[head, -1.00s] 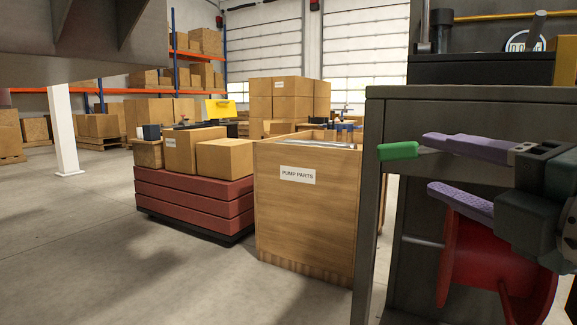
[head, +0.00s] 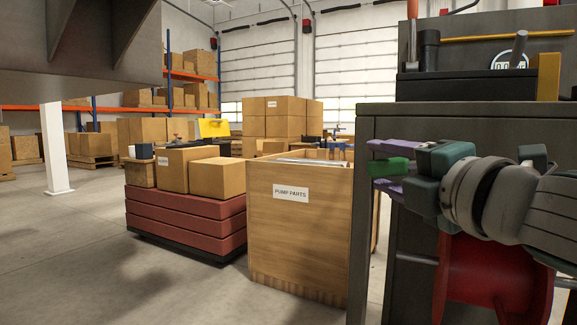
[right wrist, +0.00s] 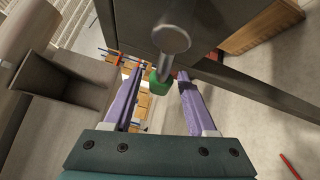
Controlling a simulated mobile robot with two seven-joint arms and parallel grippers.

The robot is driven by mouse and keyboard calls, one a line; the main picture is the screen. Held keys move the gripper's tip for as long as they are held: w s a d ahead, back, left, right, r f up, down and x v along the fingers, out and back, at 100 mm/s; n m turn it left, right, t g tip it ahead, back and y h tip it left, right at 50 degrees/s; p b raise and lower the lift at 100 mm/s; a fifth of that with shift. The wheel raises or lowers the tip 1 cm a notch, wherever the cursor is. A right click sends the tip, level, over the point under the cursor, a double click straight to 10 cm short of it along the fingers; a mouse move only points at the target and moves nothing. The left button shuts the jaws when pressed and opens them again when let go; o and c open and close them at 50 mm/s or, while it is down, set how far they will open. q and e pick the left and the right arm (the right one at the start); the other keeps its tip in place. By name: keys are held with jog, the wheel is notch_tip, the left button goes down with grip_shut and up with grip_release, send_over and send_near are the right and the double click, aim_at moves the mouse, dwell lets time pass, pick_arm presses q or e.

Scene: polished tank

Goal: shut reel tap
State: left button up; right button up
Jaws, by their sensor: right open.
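The tap's green handle (head: 389,167) sticks out to the left at the front edge of the dark grey cabinet, above the red reel (head: 492,275). My right gripper (head: 377,167) is open, with one purple finger above the handle and one below it. In the right wrist view the green handle (right wrist: 158,84) lies between the two open purple fingers, with visible space on the right finger's side. A round grey metal part (right wrist: 171,39) of the tap shows beyond it. The gripper hides the handle's stem in the head view. My left gripper is not in view.
The dark grey cabinet (head: 450,110) stands close beside the right gripper, with a gauge (head: 511,60) above it. A wooden "PUMP PARTS" crate (head: 300,230) stands to its left. Boxes sit on a red stack (head: 190,218) further left.

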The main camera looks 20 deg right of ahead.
jog(key=shift+c, duration=0.3)
grip_shut()
dwell(1.0)
